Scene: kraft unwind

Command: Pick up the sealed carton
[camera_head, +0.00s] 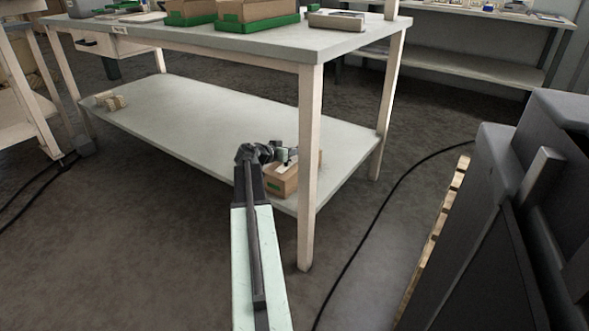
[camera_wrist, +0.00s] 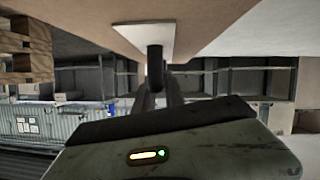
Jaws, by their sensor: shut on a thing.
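The sealed carton (camera_head: 281,183) is a small brown box at the near right corner of the table's lower shelf (camera_head: 215,122), beside the front leg. My gripper (camera_head: 285,156) is at the carton's upper part, reaching in from the left, and is shut on it. Whether the carton is clear of the shelf cannot be told. In the wrist view, a tan carton face (camera_wrist: 100,18) fills the top, with a pale patch against it at the end of the dark gripper parts. The exact finger contact is hard to see.
The table's front leg (camera_head: 309,170) stands just right of the carton. The tabletop (camera_head: 250,47) overhangs the shelf and carries green trays with boxes. Small tan items (camera_head: 110,101) lie at the shelf's far left. A dark machine (camera_head: 510,220) stands at right; a cable crosses the floor.

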